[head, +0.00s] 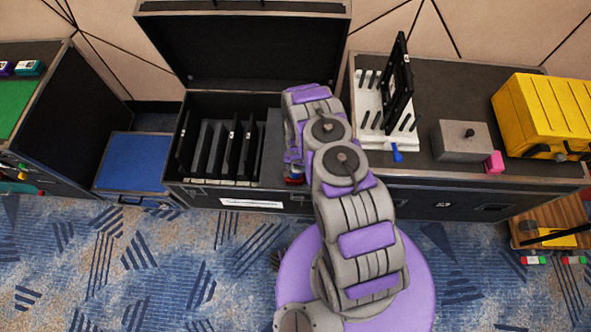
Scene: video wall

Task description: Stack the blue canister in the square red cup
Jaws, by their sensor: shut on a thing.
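My gripper (293,158) points down at the front right of the open black case and is largely hidden by my own arm. A small red patch, which looks like the square red cup (294,181), shows directly under the blue. I cannot tell whether the canister is inside the cup, resting on it or just above it.
The open case (252,201) holds several upright dark panels. The right case top (440,85) carries a white rack (372,110), a blue-handled tool (397,153), a grey box (462,142), a pink block (494,162) and a yellow case (545,115). A blue-topped box (132,162) stands left.

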